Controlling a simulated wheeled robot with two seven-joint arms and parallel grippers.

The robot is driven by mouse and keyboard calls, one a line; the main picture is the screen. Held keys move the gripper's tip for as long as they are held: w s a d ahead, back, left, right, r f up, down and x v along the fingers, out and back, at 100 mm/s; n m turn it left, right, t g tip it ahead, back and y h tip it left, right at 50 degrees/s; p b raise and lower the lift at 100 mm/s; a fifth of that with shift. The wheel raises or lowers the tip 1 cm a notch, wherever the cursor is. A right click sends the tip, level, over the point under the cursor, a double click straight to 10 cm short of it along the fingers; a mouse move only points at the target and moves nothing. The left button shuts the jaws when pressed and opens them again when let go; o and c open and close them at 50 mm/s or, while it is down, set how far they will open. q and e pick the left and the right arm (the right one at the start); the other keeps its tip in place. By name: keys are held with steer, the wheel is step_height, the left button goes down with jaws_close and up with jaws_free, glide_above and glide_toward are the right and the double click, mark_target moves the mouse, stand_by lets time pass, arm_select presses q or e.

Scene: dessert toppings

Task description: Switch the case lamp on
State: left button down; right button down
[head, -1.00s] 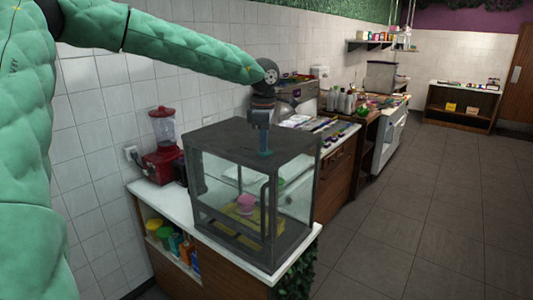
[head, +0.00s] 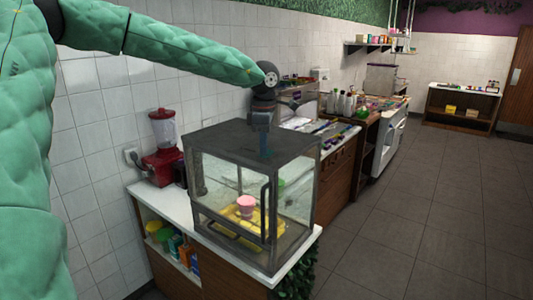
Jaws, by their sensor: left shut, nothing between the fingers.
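The display case (head: 240,140) is a dark-framed glass box standing on the white counter. Its inside is brightly lit, so the case lamp appears on. A pink cup (head: 245,207) and a yellow tray (head: 228,221) show clearly through the glass. My left gripper (head: 264,156) points straight down at the top of the case, with its fingers shut and nothing between them. Its fingertips are at or just above the top panel; I cannot tell if they touch. The lamp switch is not distinguishable, perhaps hidden by the gripper. My right gripper is not in view.
A red blender-like machine (head: 164,150) stands behind the case against the tiled wall. Colourful containers (head: 172,244) fill the shelf under the white counter (head: 150,197). A further counter with bottles (head: 343,103) and a white oven (head: 390,142) lie beyond. The floor at right is clear.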

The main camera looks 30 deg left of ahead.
arm_select(q)
steer(key=shift+r+p, duration=0.5)
steer(key=shift+r, duration=2.85)
